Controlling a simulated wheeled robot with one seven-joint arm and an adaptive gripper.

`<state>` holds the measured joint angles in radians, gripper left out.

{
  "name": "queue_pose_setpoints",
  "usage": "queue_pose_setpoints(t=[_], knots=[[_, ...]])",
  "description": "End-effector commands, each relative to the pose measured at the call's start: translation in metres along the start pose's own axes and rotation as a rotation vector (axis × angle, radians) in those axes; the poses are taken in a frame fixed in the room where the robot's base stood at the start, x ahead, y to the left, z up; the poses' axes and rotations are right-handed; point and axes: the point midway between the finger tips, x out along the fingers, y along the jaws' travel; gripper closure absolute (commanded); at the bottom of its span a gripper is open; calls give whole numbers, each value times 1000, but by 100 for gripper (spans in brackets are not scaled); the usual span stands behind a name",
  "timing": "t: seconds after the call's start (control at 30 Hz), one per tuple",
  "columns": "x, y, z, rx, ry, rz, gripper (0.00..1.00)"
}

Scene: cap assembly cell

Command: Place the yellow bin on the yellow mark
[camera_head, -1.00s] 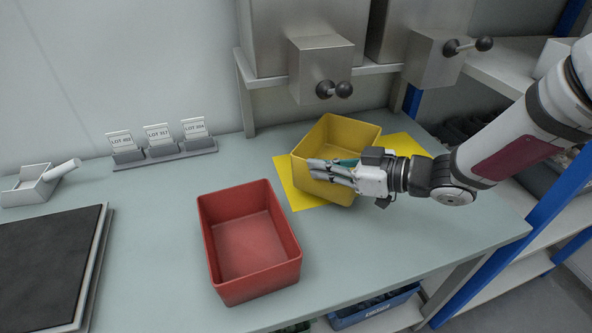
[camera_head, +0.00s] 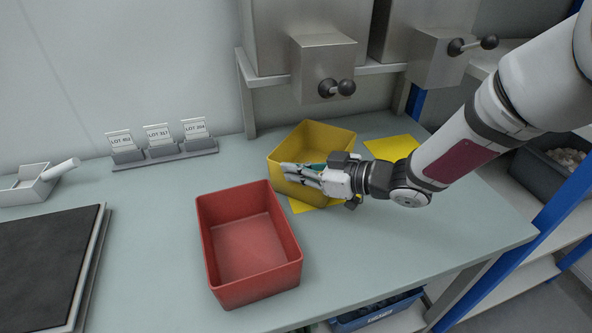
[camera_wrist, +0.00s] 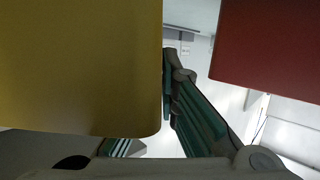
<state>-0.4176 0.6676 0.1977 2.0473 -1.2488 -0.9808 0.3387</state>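The yellow bin (camera_head: 312,137) stands toward the back of the bench, open side up. I cannot tell whether the bin touches the bench.
An empty red bin (camera_head: 250,245) stands close in front and left of the yellow bin; it also shows in the wrist view (camera_wrist: 270,45). Metal housings with knobs (camera_head: 336,88) overhang the back. Lot card holders (camera_head: 163,147) and a dark pad (camera_head: 45,265) are left.

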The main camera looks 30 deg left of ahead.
Motion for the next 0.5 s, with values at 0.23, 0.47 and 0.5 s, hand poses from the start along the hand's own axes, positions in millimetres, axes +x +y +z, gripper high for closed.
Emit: queue_pose_setpoints(t=[0.23,0.47,0.5], knots=[[1,0,3,1,0,0,79],[1,0,3,1,0,0,75],[0,0,3,0,0,0,75]])
